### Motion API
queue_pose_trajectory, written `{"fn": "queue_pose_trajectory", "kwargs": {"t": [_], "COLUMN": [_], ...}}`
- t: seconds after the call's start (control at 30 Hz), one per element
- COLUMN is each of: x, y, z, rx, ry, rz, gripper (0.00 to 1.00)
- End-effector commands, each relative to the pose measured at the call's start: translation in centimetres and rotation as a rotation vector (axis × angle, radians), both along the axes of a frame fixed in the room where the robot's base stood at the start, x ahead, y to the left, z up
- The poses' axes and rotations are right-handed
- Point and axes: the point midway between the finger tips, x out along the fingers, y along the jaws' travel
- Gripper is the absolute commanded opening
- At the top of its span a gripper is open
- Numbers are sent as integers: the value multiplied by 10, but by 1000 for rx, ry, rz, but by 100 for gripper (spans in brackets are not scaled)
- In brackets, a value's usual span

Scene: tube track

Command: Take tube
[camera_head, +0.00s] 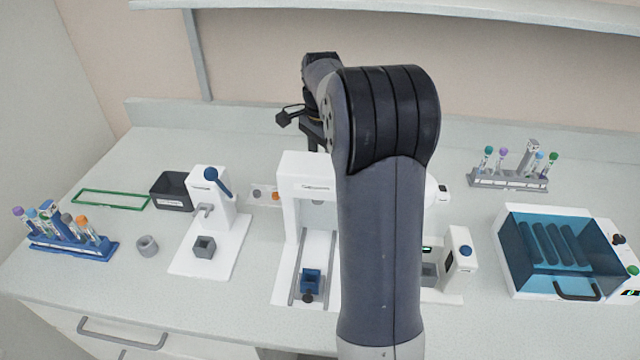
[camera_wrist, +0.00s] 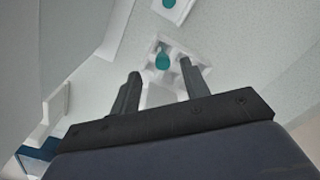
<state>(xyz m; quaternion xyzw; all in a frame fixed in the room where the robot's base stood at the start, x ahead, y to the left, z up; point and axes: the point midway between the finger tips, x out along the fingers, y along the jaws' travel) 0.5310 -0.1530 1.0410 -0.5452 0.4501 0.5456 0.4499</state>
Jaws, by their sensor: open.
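My gripper (camera_wrist: 160,72) is open in the wrist view, with its two dark fingers apart and nothing held between them. A teal rounded thing (camera_wrist: 162,60), perhaps a tube's cap, sits in a small white holder (camera_wrist: 152,95) just beyond the fingertips, roughly in line with the gap. In the head view my arm hides most of the gripper and what lies below it. Capped tubes stand in a blue rack (camera_head: 72,246) at the left and in a grey rack (camera_head: 508,181) at the back right. Which tube is meant cannot be told.
A white station with a blue lever (camera_head: 216,180), a dark bin (camera_head: 171,191) and a green frame (camera_head: 110,200) stand at the left. A tall white machine (camera_head: 299,195) stands mid-bench. A blue-lidded box (camera_head: 560,281) is at the right. A shelf (camera_head: 480,14) runs above.

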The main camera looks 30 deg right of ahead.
Motion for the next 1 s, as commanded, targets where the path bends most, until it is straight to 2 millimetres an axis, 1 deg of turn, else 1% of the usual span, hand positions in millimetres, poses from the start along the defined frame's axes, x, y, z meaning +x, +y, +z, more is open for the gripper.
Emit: {"fn": "queue_pose_trajectory", "kwargs": {"t": [0.17, 0.3, 0.43, 0.53, 0.73, 0.77, 1.0], "x": [1, 3, 3, 3, 3, 3, 4], "y": [0, 0, 0, 0, 0, 0, 0], "z": [-13, -35, -51, -57, -58, -58, -57], "rx": [1, 1, 1, 1, 0, 0, 0], "ry": [2, 3, 2, 0, -1, -1, -1], "rz": [0, 0, 1, 2, 2, 2, 2], "gripper": [44, 44, 44, 44, 44, 42, 23]}}
